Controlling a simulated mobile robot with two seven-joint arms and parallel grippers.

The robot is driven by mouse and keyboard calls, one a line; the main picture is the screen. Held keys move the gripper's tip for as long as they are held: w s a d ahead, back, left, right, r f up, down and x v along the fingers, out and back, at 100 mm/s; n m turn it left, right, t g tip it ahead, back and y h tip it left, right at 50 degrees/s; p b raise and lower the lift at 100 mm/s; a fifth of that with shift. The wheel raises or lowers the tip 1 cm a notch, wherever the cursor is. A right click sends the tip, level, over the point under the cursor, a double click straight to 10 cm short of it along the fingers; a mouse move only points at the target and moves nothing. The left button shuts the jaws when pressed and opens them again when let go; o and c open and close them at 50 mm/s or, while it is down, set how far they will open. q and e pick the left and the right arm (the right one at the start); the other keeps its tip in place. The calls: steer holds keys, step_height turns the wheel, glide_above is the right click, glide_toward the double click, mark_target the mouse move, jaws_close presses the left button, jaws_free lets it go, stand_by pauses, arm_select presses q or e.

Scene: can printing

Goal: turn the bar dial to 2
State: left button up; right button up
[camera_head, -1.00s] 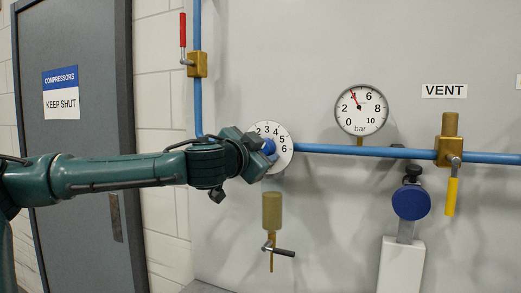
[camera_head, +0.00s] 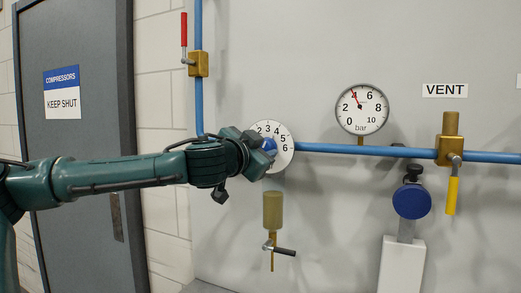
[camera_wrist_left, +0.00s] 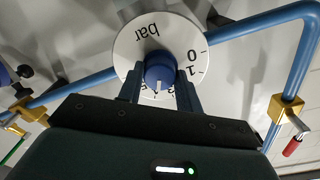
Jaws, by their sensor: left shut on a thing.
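The bar dial is a white numbered disc (camera_head: 285,134) with a blue knob (camera_head: 269,146) at its centre, on the grey wall panel. My left gripper (camera_head: 262,152) covers its lower left part in the head view. In the left wrist view the dial (camera_wrist_left: 133,55) appears upside down, with "bar", 0 and 1 showing. The two fingers of my left gripper (camera_wrist_left: 160,90) are shut on the sides of the blue knob (camera_wrist_left: 160,69). The knob's white mark points down towards the partly hidden middle numbers; I cannot read which exactly. My right gripper is not in view.
A round pressure gauge (camera_head: 361,109) has its red needle near 4. A blue pipe (camera_head: 330,149) runs right to a brass vent valve with a yellow handle (camera_head: 452,196). A red-handled valve (camera_head: 197,64) is upper left. A small brass drain (camera_head: 272,210) hangs below the dial.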

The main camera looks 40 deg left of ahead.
arm_select(q)
steer(key=n+b, duration=0.4)
steer(key=n, duration=0.5)
steer(key=shift+a+n, duration=0.1)
steer(key=shift+n, duration=0.3)
steer(key=shift+r+n+b, duration=0.1)
steer(key=shift+n+b, duration=0.3)
steer(key=shift+n, duration=0.2)
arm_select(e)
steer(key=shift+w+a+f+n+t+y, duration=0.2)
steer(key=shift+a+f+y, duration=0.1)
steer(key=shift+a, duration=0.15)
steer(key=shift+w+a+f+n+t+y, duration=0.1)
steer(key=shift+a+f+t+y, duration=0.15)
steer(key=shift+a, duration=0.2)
arm_select(q)
steer(key=shift+r, duration=0.1)
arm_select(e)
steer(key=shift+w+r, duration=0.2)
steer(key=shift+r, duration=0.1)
arm_select(q)
steer(key=o, duration=1)
steer(key=shift+w+f, duration=0.15)
steer(key=shift+f, duration=0.05)
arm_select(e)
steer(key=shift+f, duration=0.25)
arm_select(q)
steer(key=shift+s, duration=0.2)
